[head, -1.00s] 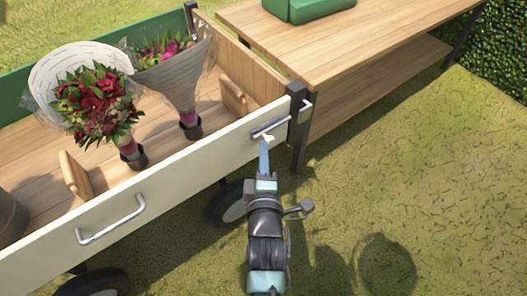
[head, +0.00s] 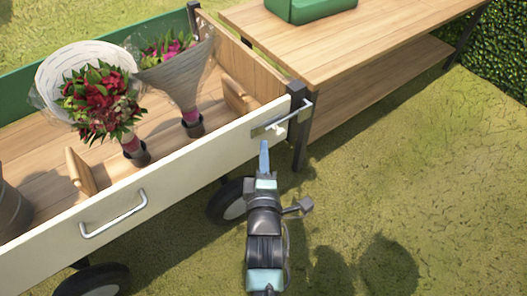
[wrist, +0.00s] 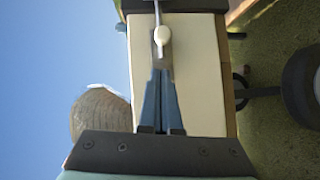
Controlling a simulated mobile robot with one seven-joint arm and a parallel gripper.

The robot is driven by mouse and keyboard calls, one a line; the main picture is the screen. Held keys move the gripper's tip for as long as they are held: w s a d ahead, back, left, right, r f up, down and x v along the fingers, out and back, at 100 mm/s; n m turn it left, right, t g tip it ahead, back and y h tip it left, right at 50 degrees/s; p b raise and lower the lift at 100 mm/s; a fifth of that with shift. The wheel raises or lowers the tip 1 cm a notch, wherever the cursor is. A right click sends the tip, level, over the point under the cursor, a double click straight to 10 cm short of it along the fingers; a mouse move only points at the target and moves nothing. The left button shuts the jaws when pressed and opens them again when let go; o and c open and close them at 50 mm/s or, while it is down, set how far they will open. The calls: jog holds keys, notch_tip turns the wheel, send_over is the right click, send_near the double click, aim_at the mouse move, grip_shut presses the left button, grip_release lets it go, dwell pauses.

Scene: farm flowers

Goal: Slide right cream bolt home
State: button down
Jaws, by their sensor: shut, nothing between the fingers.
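The cream bolt is a metal rod with a pale knob (head: 280,129) on the right end of the cream side panel (head: 190,165) of the cart. In the head view the rod runs right to the dark corner post (head: 298,100) and appears to reach the catch on it. How deep it sits I cannot tell. My gripper (head: 264,146) is shut and empty, just below and left of the knob. In the wrist view the shut fingers (wrist: 161,75) point at the knob (wrist: 162,35); whether they touch anything is unclear.
A grab handle (head: 113,213) sticks out of the panel to the left. Two wrapped bouquets (head: 103,103) stand inside the cart. A wooden table (head: 360,45) with a green case (head: 308,8) adjoins the corner post. The grass (head: 430,190) at right is clear.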

jog(key=s+r+p, duration=0.1)
jog(key=s+p, duration=0.1)
jog(key=s, duration=0.7)
jog(key=shift+s, duration=0.4)
